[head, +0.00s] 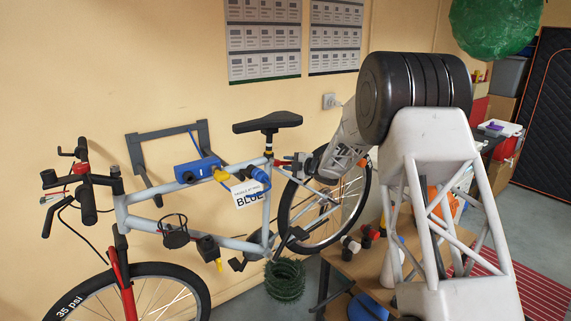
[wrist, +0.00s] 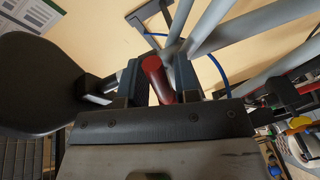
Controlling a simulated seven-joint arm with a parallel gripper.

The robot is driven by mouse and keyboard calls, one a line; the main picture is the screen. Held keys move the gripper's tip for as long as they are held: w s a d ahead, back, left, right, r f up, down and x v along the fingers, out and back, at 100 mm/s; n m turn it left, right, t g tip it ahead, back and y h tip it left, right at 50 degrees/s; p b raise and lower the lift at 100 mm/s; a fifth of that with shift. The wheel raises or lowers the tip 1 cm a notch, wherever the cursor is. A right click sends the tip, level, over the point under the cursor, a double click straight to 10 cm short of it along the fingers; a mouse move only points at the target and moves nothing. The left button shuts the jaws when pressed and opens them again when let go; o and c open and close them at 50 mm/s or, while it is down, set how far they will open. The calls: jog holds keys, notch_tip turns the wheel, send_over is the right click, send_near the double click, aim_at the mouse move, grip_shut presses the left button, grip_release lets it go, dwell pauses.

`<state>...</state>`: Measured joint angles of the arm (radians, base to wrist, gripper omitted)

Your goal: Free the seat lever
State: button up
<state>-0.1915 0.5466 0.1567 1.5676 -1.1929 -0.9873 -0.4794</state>
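The bicycle's black saddle (head: 268,122) sits on a post above the pale blue frame (head: 228,243). The red seat lever (head: 284,162) sticks out to the right just below the saddle. In the wrist view the red lever (wrist: 156,78) points between the fingers, with the saddle (wrist: 38,85) at the left. My gripper (head: 298,164) reaches the lever from the right. In the wrist view my gripper (wrist: 170,80) has its dark fingers apart, one on each side of the lever. A gap shows on the lever's right; whether the left finger touches it is unclear.
A blue clamp (head: 197,170) of a wall stand holds the frame, with a tag reading BLUE (head: 249,192) beside it. The rear wheel (head: 325,205) is below my gripper. A wooden bench (head: 350,268) with small parts stands at the lower right.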

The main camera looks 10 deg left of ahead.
jog(key=shift+x, duration=0.8)
grip_shut()
